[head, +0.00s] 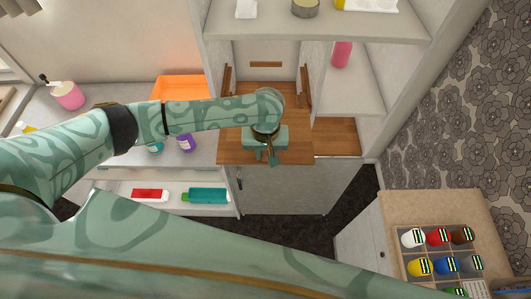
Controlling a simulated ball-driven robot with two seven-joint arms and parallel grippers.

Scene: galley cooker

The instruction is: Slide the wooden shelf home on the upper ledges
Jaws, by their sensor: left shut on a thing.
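The wooden shelf (232,151) is a flat brown board lying partly inside the white cabinet bay, its front part sticking out past the opening. My left gripper (271,157) reaches over it from the left and is shut on its front part, near the middle. The gripper and forearm hide part of the board. Dark wooden ledges show on the bay's left wall (227,84) and right wall (304,88), at the sides of the board. Whether the board rests on them cannot be told. My right gripper is not in view.
A white upper shelf (360,22) overhangs the bay, with a tin (305,8) on it. A pink bottle (341,53) stands in the right compartment. An orange tray (180,87) and purple jar (186,143) are left. A bottle crate (408,262) stands lower right.

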